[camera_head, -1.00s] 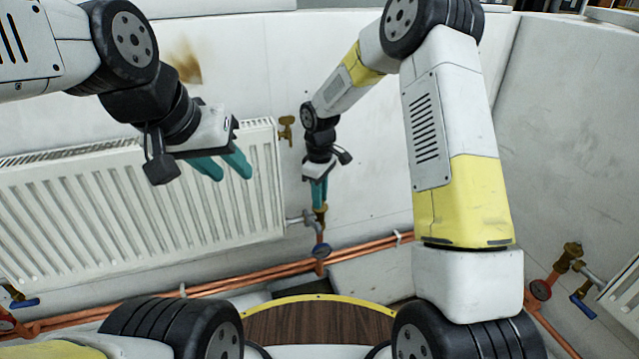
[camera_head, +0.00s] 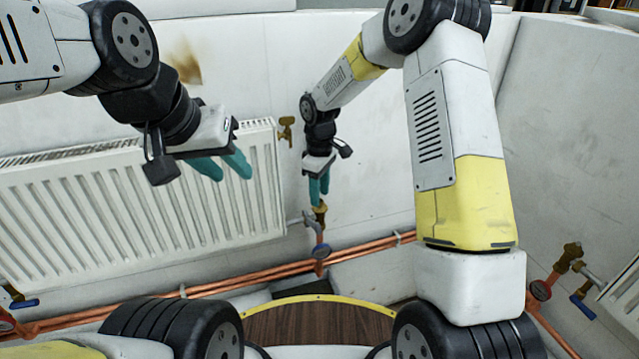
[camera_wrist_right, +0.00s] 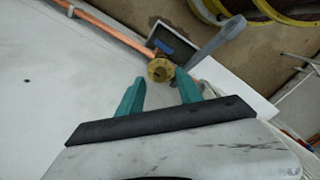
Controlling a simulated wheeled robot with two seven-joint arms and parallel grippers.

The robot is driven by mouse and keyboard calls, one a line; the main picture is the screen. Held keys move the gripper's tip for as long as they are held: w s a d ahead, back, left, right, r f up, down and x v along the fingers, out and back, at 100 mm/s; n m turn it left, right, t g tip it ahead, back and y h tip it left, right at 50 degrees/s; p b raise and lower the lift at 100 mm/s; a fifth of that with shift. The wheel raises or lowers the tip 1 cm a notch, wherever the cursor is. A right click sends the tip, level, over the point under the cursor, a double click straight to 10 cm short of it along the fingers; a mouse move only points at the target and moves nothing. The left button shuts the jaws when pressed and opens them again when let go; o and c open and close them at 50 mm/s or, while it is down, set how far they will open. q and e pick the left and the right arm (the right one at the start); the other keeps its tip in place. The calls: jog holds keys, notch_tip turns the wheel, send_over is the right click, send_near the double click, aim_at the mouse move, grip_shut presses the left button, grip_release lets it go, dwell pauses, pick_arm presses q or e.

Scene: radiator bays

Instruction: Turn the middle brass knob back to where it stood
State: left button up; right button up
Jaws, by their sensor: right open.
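The middle brass knob (camera_head: 320,210) tops the valve on the vertical pipe beside the radiator's right end. My right gripper (camera_head: 319,190) is just above the knob, fingers pointing down. In the right wrist view the knob (camera_wrist_right: 160,70) shows just beyond the teal fingertips of my right gripper (camera_wrist_right: 160,85), between their lines. These fingers are open and spread apart, with nothing between them. My left gripper (camera_head: 225,168) hangs in front of the radiator, far left of the knob. Its two teal fingers show a gap and hold nothing.
A white radiator (camera_head: 130,205) fills the left wall. A small brass tap (camera_head: 287,128) sits near its upper right corner. Copper pipes (camera_head: 280,272) run along the wall's foot. Another brass valve (camera_head: 568,257) is at the far right.

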notch_tip(320, 180, up, 6)
jog(key=shift+f, duration=0.1)
dwell(0.4)
jog(key=s+d+r+m+t+y, duration=0.1)
jog(key=s+d+r+m+t, duration=0.1)
jog(key=s+d+r+m, duration=0.5)
jog(key=s+d+r+m+t, duration=0.15)
jog(key=s+d+r, duration=0.35)
jog(key=s+r, duration=0.6)
jog(key=s+d+m+t+y, duration=0.1)
jog(key=s+m+t, duration=0.1)
jog(key=s, duration=0.6)
jog(key=shift+s+d+r+m+t, duration=0.25)
jog(key=shift+d+r+m+t, duration=0.15)
jog(key=shift+m, duration=0.35)
